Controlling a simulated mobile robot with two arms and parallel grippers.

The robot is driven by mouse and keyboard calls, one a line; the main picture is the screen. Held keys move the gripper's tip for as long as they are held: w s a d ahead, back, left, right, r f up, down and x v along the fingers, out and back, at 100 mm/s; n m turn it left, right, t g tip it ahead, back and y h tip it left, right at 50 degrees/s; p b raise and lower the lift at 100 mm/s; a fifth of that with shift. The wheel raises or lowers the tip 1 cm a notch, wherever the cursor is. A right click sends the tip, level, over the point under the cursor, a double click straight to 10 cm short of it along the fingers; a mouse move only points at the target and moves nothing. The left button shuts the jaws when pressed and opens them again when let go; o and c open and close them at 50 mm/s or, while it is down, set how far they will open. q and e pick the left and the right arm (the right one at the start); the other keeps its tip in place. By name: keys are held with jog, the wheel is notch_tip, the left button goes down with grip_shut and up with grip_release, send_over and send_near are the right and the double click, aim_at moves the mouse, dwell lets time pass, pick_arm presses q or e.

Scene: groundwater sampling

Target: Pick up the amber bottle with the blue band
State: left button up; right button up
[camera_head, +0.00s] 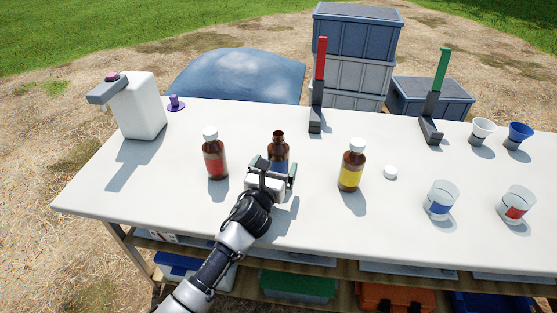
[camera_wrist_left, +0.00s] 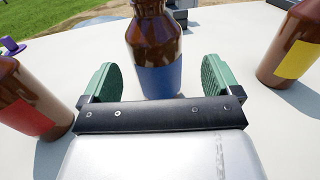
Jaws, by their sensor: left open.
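The amber bottle with the blue band (camera_head: 279,146) stands upright and uncapped near the middle of the white table. It also shows in the left wrist view (camera_wrist_left: 155,55), straight ahead and between the finger lines. My left gripper (camera_head: 270,167) is open, right in front of this bottle. In the left wrist view its two green finger pads (camera_wrist_left: 157,85) stand to either side of the bottle's lower part, with a gap on each side. The gripper hides part of the bottle in the head view. My right gripper is not in view.
A red-banded amber bottle (camera_head: 213,155) stands close on the left, a yellow-banded one (camera_head: 352,165) on the right. A white cap (camera_head: 390,172) lies beyond it. Beakers (camera_head: 441,200), a white jug (camera_head: 140,105) and upright red (camera_head: 320,85) and green (camera_head: 436,95) handled items stand further off.

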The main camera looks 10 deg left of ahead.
pick_arm(q)
jog(key=w, duration=0.4)
jog(key=shift+w+d, duration=0.1)
jog(key=shift+w, duration=0.2)
jog(key=c, duration=1.2)
